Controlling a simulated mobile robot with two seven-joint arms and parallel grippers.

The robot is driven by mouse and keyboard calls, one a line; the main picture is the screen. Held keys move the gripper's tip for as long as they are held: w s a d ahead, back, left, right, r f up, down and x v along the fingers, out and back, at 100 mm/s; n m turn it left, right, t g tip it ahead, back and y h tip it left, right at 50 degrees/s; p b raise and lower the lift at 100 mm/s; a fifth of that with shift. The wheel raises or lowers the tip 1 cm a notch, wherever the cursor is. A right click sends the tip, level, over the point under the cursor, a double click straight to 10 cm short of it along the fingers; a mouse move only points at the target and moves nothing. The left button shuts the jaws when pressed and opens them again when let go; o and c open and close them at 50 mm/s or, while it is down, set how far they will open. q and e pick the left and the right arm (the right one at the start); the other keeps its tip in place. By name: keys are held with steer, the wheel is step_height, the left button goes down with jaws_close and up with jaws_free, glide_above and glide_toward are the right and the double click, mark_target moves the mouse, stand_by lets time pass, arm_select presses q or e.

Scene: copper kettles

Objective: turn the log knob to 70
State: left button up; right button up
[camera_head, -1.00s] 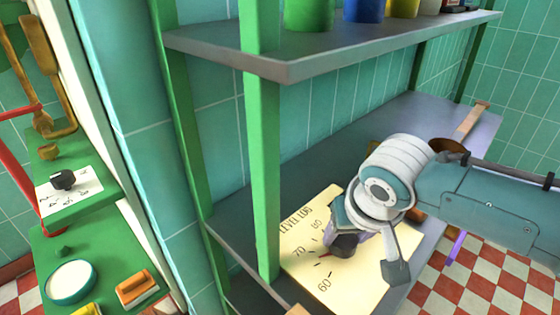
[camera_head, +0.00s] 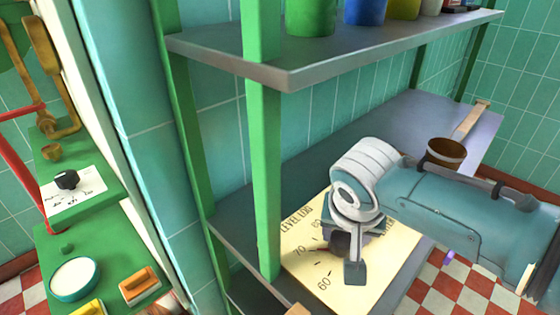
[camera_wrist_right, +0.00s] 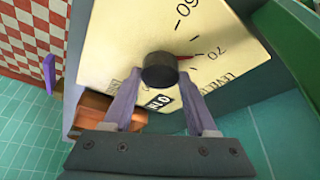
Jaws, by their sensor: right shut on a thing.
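The log knob is a dark round knob (camera_wrist_right: 160,70) on a cream dial card (camera_head: 385,270) lying on the shelf. Its red pointer (camera_wrist_right: 186,56) points close to the 70 mark in the right wrist view; the exact alignment is hard to tell. My right gripper (camera_head: 347,245) reaches down over the card and is shut on the knob, with a finger (camera_wrist_right: 128,95) on either side in the wrist view. In the head view the gripper hides most of the knob. My left gripper is not in view.
A green shelf post (camera_head: 264,180) stands just left of the card, and an upper grey shelf (camera_head: 350,60) with coloured tins is above. A brown pot (camera_head: 446,153) stands behind my right arm. Another dark knob (camera_head: 66,180) sits on a green unit at left.

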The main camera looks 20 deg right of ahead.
steer(key=o, duration=1.4)
steer(key=shift+c, duration=0.2)
steer(key=shift+r, duration=0.15)
steer(key=p+v, duration=0.4)
steer(key=v, duration=0.5)
steer(key=shift+s+r, duration=0.2)
steer(key=shift+r, duration=0.1)
steer(key=shift+s+a, duration=0.1)
